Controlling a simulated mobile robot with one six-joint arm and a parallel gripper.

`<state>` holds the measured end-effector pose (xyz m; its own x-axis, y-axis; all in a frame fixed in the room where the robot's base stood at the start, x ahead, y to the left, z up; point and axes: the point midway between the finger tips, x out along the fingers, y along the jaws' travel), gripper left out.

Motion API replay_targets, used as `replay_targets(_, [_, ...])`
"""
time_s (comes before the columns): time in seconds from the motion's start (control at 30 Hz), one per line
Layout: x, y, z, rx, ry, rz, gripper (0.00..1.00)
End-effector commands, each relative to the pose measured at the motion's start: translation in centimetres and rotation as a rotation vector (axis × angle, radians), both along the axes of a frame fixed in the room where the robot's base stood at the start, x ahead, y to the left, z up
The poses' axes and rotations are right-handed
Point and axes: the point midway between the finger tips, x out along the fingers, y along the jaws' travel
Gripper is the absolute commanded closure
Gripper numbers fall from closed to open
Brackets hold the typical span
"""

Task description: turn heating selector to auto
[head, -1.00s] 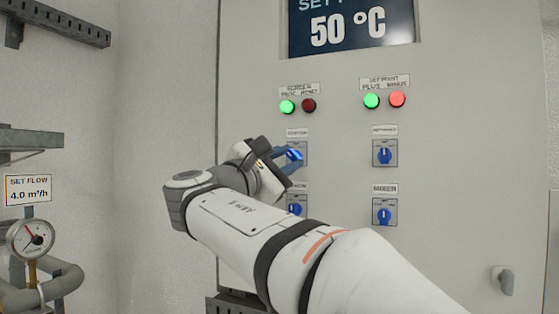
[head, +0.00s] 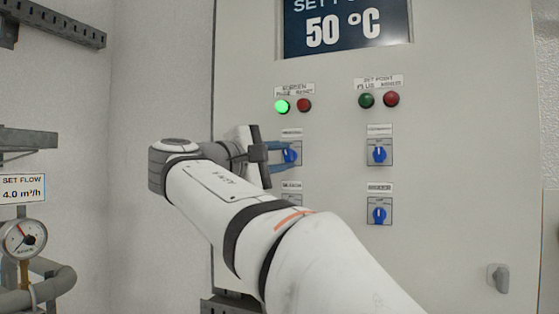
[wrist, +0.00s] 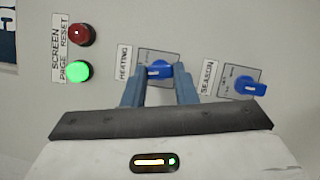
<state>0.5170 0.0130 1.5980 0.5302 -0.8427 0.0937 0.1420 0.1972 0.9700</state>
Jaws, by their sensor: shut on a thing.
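The heating selector (head: 291,155) is a blue knob on a small grey plate, on the left of the cabinet front below the screen lamps. In the wrist view the knob (wrist: 160,70) sits beside its HEATING label, which reads sideways. Its white mark points toward the label. My gripper (head: 288,156) reaches it from the left, with its blue fingers around the knob. In the wrist view my gripper (wrist: 160,76) has one finger on each side of the knob, shut on it. The fingers hide part of the selector plate, and its position markings are not readable.
The season selector (wrist: 250,87) is close beside the heating one, below it in the head view. Two more blue selectors (head: 379,154) (head: 379,215) are to the right. Lamps, including a lit green one (head: 282,106), sit above. A gauge (head: 23,239) stands at lower left.

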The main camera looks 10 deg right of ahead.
Motion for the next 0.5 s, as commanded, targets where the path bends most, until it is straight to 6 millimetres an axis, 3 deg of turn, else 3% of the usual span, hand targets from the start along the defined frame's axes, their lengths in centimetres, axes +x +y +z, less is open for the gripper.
replay_targets(0.5, [0.06,0.04,0.31,0.401,-0.284,-0.002,0.97])
